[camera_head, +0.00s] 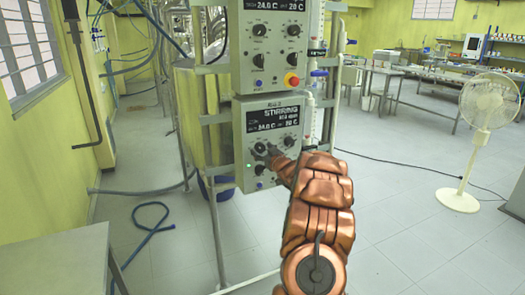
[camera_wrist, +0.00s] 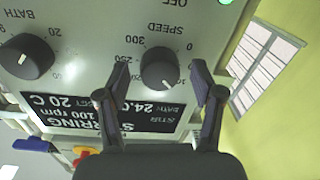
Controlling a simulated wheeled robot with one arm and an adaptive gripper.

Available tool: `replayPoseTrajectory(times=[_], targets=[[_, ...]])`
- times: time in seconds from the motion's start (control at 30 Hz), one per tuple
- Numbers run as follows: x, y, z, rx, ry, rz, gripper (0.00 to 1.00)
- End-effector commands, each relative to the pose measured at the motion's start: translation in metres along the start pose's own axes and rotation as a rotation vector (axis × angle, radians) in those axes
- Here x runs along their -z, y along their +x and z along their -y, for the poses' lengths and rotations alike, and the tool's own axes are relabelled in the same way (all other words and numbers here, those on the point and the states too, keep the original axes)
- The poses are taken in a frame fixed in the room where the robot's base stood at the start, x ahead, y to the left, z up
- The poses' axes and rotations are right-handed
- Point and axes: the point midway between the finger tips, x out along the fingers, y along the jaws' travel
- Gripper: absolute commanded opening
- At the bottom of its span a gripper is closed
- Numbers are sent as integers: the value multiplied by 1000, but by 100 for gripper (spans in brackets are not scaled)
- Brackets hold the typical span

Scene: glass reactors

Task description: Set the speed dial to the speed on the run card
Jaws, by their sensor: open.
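In the wrist view the box face appears upside down. My gripper (camera_wrist: 160,72) is open, with one finger on each side of the dial; I cannot tell whether either touches it. A pale mark shows near the lower edge of the dial in that view. The display (camera_wrist: 145,115) reads STIRRING and 100 rpm. In the head view my gripper (camera_head: 270,153) is at the box front and partly hides the dials. I see no run card in either view.
The bath dial (camera_wrist: 27,57) sits beside the speed dial. A second control box (camera_head: 268,80) with a red emergency button (camera_head: 291,79) is mounted above. A green light (camera_head: 249,165) glows on the lower box. A white fan (camera_head: 487,105) stands at right on open floor.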

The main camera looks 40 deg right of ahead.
Motion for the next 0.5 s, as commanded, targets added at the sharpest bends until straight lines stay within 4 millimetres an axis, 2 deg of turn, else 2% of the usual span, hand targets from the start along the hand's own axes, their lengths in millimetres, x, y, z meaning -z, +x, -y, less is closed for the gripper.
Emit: replayPoseTrajectory(times=[0.2,0.5], targets=[[0,0,0,0,0,0,65],[0,0,0,0,-1,-1,34]])
